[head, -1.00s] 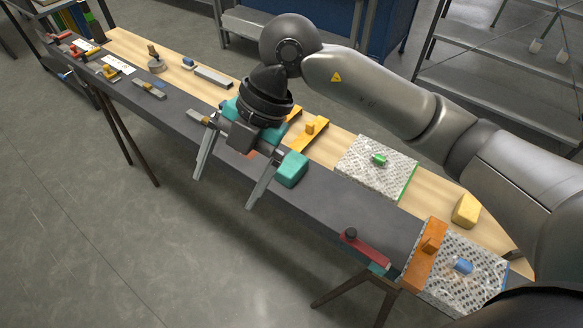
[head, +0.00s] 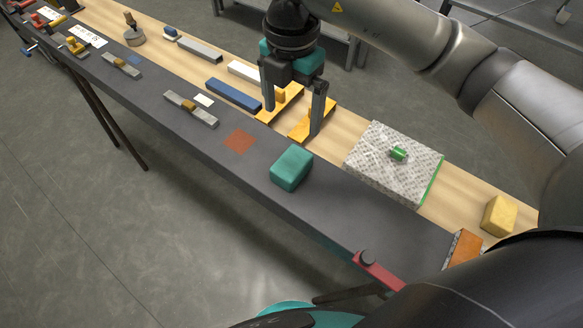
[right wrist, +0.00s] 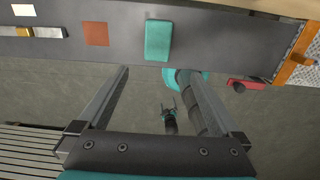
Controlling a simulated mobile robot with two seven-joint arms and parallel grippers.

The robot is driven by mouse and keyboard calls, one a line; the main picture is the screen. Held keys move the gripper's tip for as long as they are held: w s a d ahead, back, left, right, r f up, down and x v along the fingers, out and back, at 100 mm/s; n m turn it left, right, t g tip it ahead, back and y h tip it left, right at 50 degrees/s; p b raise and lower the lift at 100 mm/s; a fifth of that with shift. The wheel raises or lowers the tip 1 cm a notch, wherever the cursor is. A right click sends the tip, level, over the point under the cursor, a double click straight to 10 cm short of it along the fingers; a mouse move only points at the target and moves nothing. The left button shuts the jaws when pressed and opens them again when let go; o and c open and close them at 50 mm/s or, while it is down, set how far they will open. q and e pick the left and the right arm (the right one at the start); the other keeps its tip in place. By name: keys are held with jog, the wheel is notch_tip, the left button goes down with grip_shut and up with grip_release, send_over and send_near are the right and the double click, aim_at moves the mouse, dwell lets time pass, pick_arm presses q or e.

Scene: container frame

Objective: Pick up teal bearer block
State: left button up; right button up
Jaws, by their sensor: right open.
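The teal bearer block (head: 291,168) lies on the dark strip of the bench, right of a flat orange-brown square. It also shows in the right wrist view (right wrist: 158,40), at the top middle. My right gripper (head: 293,118) is open and empty. In the head view its fingers appear above the block, in front of the yellow angled pieces. In the right wrist view its two spread fingers (right wrist: 157,72) point towards the bench, with the block between their lines and beyond the tips. A small dark gripper (right wrist: 168,113), apparently my left, shows low down there, too small to judge.
The orange-brown square (head: 240,141) is flat on the bench. A blue bar (head: 233,95) and yellow angled pieces (head: 310,122) lie behind. A patterned pad (head: 372,172) bears a green piece. A red clamp (head: 378,270) sits at the front edge. The strip around the block is clear.

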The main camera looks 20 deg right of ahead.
jog(key=f, duration=0.2)
jog(key=b, duration=0.2)
send_over(292, 162)
jog(key=f, duration=0.9)
jog(key=shift+s+a+f, duration=0.15)
jog(key=shift+s+f, duration=0.15)
jog(key=shift+s, duration=0.05)
jog(key=shift+w+f, duration=0.2)
jog(key=shift+f, duration=1.3)
jog(key=shift+w+f, duration=0.2)
jog(key=shift+f, duration=1.3)
pick_arm(q)
notch_tip(292, 162, down, 4)
jog(key=shift+s+a+r, duration=0.1)
jog(key=shift+a+r, duration=0.05)
jog(key=shift+r, duration=0.1)
pick_arm(e)
jog(key=c, duration=1.3)
jog(key=shift+o, duration=0.2)
jog(key=shift+r, duration=0.2)
